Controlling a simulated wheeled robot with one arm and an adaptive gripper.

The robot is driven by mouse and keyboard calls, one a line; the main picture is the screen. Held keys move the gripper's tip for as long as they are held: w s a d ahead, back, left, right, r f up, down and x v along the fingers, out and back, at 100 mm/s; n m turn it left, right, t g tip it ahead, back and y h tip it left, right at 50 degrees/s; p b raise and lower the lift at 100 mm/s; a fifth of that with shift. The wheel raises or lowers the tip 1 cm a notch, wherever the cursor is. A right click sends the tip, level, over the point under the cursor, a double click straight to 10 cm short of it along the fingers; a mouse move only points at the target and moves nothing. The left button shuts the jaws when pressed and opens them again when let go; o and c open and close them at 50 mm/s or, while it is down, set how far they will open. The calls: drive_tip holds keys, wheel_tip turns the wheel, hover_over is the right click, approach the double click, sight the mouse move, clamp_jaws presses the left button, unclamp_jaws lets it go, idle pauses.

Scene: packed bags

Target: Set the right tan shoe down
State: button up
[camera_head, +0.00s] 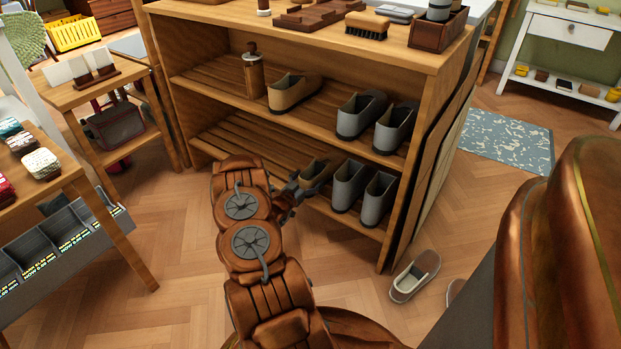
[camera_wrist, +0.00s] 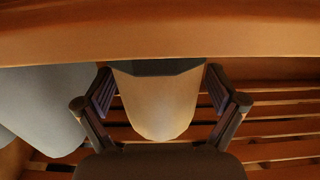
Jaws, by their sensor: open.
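A tan shoe (camera_head: 316,171) is on the lower slatted shelf, at the left of two grey shoes in the head view. My gripper (camera_head: 303,187) reaches in at the shelf front, close to this shoe. In the wrist view the tan shoe (camera_wrist: 160,106) lies between my two open fingers, with one finger on each side and small gaps at its sides. It appears to rest on the slats; its underside is hidden. A second tan shoe (camera_head: 292,91) sits on the upper shelf, left of two grey shoes. I cannot tell from markings which is the right one.
Grey shoes (camera_head: 347,185) stand beside the lower tan shoe; one also shows at the left in the wrist view (camera_wrist: 45,108). The upper board's edge (camera_wrist: 160,35) lies close. Loose shoes (camera_head: 415,276) lie on the floor at the right. The lower shelf's left part is empty.

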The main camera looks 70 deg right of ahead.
drive_tip(key=p+v, duration=0.3)
drive_tip(key=v, duration=0.8)
idle(0.5)
